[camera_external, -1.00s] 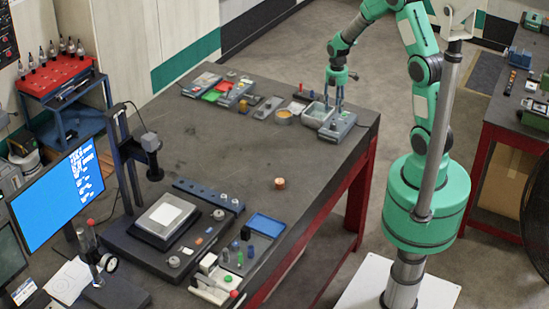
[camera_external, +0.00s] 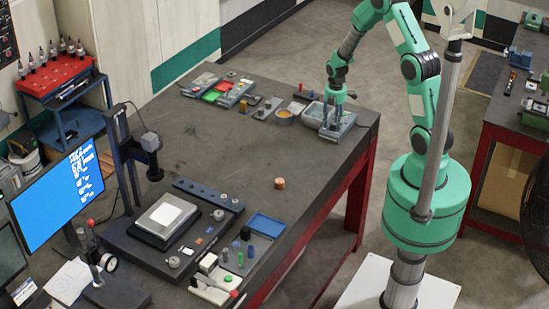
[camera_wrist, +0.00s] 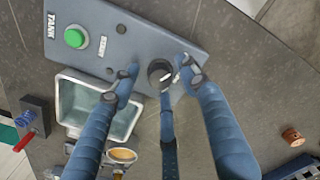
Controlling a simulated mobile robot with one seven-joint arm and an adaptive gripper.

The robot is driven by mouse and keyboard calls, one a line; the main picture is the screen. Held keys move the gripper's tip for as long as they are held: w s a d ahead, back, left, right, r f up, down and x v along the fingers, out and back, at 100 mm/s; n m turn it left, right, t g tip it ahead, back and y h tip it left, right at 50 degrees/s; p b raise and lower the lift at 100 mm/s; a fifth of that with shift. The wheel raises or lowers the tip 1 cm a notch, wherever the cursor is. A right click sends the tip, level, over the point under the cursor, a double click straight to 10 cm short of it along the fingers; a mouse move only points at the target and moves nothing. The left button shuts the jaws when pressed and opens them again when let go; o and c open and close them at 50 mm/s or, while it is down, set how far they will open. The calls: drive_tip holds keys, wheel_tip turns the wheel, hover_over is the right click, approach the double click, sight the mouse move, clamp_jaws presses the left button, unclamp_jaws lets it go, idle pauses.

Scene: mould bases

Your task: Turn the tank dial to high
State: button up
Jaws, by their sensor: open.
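The tank (camera_wrist: 62,101) is an open light-walled tub with a grey control panel (camera_wrist: 125,27) marked TANK. In the external view the tank (camera_external: 311,116) and its panel sit at the table's far right corner. The panel has a green button (camera_wrist: 75,38) by a START label and a round black dial (camera_wrist: 160,74) with a pale mark. My gripper (camera_wrist: 158,69) is open, its blue fingertips on either side of the dial and a third finger below it. I cannot tell whether they touch the dial. In the external view my gripper (camera_external: 333,121) is low over the panel.
A round tan-filled cup (camera_wrist: 121,156) stands close to the tank. A copper-coloured cylinder (camera_external: 280,183) stands alone on the dark table (camera_external: 205,140). Coloured trays (camera_external: 212,96) lie at the back left. The table's middle is clear.

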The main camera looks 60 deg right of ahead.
clamp_jaws()
